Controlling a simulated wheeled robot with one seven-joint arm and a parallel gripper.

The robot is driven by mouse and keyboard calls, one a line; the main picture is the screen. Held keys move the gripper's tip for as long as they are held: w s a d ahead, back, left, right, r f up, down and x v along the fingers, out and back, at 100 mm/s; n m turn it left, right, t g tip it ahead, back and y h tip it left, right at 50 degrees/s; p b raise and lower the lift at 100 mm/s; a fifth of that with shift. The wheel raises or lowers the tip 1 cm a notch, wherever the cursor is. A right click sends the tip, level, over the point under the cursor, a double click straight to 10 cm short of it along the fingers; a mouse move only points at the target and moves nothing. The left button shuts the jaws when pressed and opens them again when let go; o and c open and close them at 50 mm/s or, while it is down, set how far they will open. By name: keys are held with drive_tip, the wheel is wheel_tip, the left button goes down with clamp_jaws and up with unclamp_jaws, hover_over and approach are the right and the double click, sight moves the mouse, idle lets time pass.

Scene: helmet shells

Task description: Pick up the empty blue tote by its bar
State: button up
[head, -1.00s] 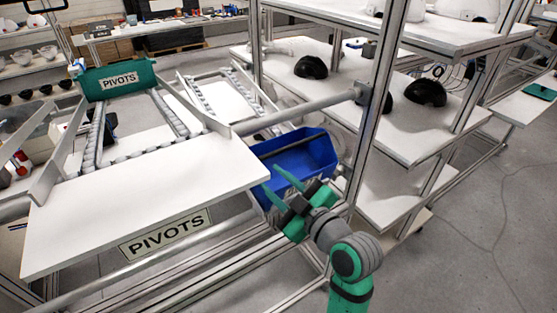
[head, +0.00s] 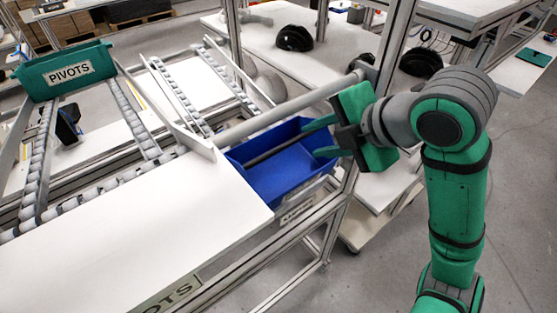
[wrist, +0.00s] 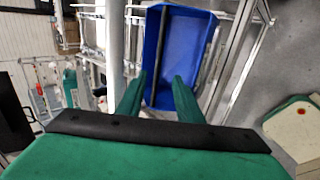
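The empty blue tote (head: 290,172) sits at the end of the rack, to the right of the white worktop. A dark bar (head: 272,150) runs along the tote between its ends. In the wrist view the tote (wrist: 183,45) lies beyond my fingers, and its bar (wrist: 158,55) runs lengthwise, left of the tote's middle. My gripper (head: 318,138) is open, with its two green fingers apart at the tote's right end. In the wrist view my gripper (wrist: 158,85) shows nothing held between the fingers. Contact between the fingers and the tote cannot be told.
A grey rail (head: 290,112) runs just behind the tote, and a metal post (head: 388,50) stands near my arm. The white worktop (head: 150,225) lies left. A green PIVOTS tote (head: 65,70) stands at the far left. Black helmet shells (head: 295,38) sit on the shelf behind.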

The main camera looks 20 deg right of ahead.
sight(287, 146)
drive_tip(key=shift+a+r+x, duration=0.1)
drive_tip(key=shift+x, duration=2.55)
drive_tip(key=shift+a+r+x, duration=0.15)
drive_tip(key=shift+x, duration=2.55)
drive_tip(key=shift+w+a, duration=0.1)
drive_tip(key=shift+a, duration=0.05)
drive_tip(key=shift+d, duration=0.25)
clamp_jaws()
drive_tip(key=shift+a, duration=0.15)
